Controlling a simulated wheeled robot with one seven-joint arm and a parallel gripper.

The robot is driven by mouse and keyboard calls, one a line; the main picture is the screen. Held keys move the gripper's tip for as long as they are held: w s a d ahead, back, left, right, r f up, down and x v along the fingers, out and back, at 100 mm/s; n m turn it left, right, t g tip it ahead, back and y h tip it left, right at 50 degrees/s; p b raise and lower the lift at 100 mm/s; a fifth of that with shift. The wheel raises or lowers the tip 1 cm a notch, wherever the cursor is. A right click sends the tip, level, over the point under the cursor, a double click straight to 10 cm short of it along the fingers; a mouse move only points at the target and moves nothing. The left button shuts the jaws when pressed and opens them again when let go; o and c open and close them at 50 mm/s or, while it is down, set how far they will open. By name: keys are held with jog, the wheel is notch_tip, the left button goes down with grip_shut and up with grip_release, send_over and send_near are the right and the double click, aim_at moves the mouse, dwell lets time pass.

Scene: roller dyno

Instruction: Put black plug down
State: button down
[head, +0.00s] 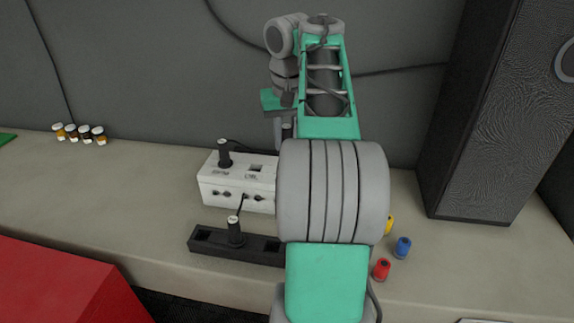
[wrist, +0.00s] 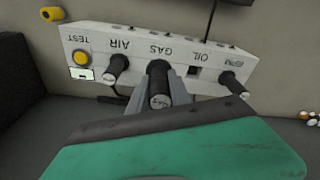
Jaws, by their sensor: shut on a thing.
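My gripper (wrist: 159,88) is shut on a black plug (wrist: 158,73), with one finger on each side. The plug is at the GAS position of the white box (wrist: 140,40); I cannot tell whether it is fully seated. In the head view my gripper (head: 283,128) is behind my arm, which hides the right part of the white box (head: 208,185). Other black plugs stand at AIR (wrist: 118,66) and RPM (wrist: 233,82). The OIL socket (wrist: 195,72) between GAS and RPM is empty.
A black rack (head: 205,246) in front of the box holds one upright black plug (head: 235,231). A red cap (head: 381,269) and a blue cap (head: 403,247) are at right. Several small jars (head: 84,134) stand at back left. A dark tower (head: 487,120) is at right.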

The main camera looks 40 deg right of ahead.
jog(key=f+b, duration=0.1)
jog(key=f, duration=0.1)
jog(key=w+d+f+b, duration=0.1)
jog(key=f, duration=0.1)
jog(key=w+d+f+b, duration=0.1)
jog(key=f+b, duration=0.1)
jog(key=f, duration=0.1)
jog(key=shift+w+d+f, duration=0.1)
jog(key=shift+w+d, duration=0.1)
jog(key=shift+w, duration=0.05)
jog(key=shift+a+f+b, duration=0.1)
jog(key=shift+f+b, duration=0.25)
jog(key=shift+b, duration=0.05)
jog(key=c, duration=1.2)
grip_release()
